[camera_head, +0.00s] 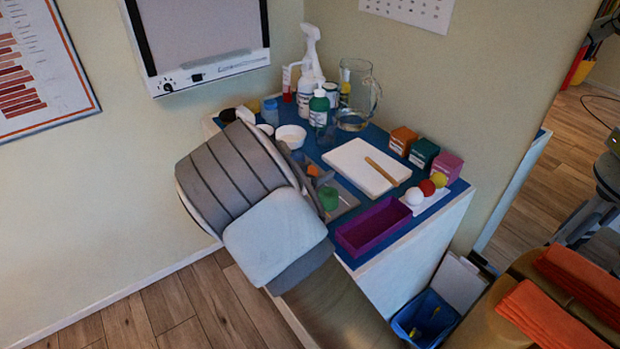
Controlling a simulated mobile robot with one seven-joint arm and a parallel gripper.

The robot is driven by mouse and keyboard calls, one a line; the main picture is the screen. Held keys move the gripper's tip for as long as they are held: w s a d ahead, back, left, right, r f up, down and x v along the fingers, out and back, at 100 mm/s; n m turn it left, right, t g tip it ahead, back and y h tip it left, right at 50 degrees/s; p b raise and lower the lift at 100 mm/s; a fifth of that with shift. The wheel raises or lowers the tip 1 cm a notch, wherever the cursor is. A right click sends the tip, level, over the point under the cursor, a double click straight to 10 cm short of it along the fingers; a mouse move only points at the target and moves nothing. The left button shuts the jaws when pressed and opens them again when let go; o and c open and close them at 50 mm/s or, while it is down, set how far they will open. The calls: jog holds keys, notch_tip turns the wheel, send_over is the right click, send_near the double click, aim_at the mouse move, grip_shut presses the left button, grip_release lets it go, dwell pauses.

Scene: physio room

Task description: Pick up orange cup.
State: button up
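A small orange object (313,170), perhaps the orange cup, shows at the right edge of my arm on the blue-topped counter. My arm hides part of it, so its full shape cannot be made out. A green cup-like object (328,198) stands just in front of it, near a grey tray (347,200). My large grey arm covers the left part of the counter. My gripper cannot be made out; it seems hidden behind the arm, so its distance to the orange object does not show.
A purple bin (375,227) lies at the counter's front edge. A white board (366,166) with a wooden stick lies behind it. Small boxes (403,141) and coloured balls (427,187) are on the right. Bottles (319,107) and a glass jug (353,95) stand at the back.

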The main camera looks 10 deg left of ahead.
grip_shut()
jog(key=shift+r, duration=0.1)
